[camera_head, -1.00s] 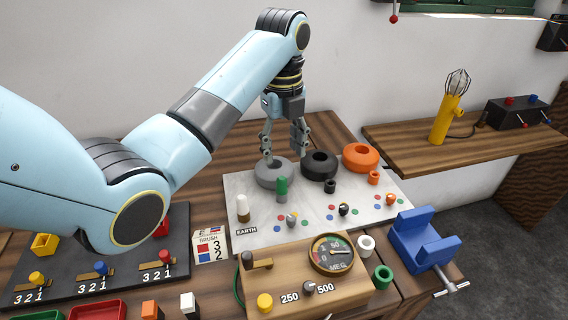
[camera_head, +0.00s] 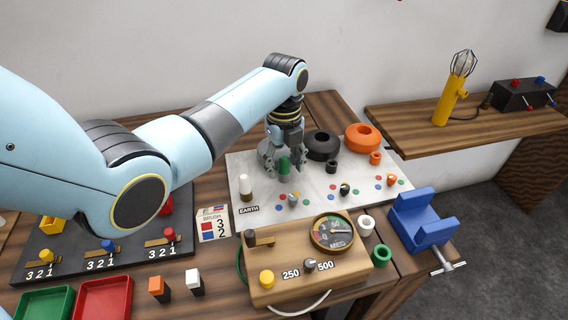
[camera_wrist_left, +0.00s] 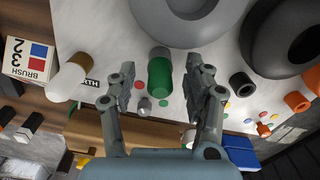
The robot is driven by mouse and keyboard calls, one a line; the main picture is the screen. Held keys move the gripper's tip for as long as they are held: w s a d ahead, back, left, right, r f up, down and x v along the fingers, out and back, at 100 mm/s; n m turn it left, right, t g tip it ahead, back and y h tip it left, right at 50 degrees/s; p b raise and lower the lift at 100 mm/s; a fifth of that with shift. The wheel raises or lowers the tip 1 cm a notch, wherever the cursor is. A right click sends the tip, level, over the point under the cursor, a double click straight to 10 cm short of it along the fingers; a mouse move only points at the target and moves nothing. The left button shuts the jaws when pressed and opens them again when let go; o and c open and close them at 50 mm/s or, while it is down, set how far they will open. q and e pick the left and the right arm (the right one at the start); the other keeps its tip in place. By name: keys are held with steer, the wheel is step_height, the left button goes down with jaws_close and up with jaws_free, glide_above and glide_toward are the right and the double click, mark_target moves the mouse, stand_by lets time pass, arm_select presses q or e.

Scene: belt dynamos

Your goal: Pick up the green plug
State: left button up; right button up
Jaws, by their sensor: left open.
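The green plug (camera_head: 284,166) stands upright on the white board (camera_head: 328,191), just in front of the grey ring. In the left wrist view the green plug (camera_wrist_left: 160,73) shows between the two fingers, with a grey lower part. My left gripper (camera_head: 287,164) is open and points down around the plug's place. In the left wrist view the left gripper (camera_wrist_left: 163,85) has a finger on each side of the plug, with gaps to both. I cannot tell whether the fingertips are level with it. My right gripper is not in view.
Grey (camera_wrist_left: 190,12), black (camera_head: 323,145) and orange (camera_head: 362,138) rings lie behind the plug. A white-topped post (camera_head: 246,187) stands left of it, a small black socket (camera_head: 332,166) right. A wooden meter box (camera_head: 300,262) stands in front, a blue vise (camera_head: 420,229) at right.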

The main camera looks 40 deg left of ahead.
mark_target(287, 159)
arm_select(q)
steer(key=c, duration=0.4)
jaws_close()
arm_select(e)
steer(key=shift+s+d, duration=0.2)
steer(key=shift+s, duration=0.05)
arm_select(q)
steer(key=shift+r, duration=0.15)
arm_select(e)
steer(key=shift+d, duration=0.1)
arm_select(q)
steer(key=shift+r, duration=0.25)
steer(key=r, duration=0.3)
steer(key=shift+d+r, duration=0.35)
steer(key=shift+d, duration=0.05)
steer(key=s+d+r+b, duration=0.1)
steer(key=s+d+r, duration=0.1)
steer(key=d+r, duration=0.4)
steer(key=d, duration=0.4)
steer(key=shift+s+d+r+b, duration=0.25)
steer(key=shift+d+r+b, duration=0.05)
steer(key=shift+d+b, duration=0.1)
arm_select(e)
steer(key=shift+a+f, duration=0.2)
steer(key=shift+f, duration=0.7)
arm_select(q)
steer(key=shift+a, duration=0.1)
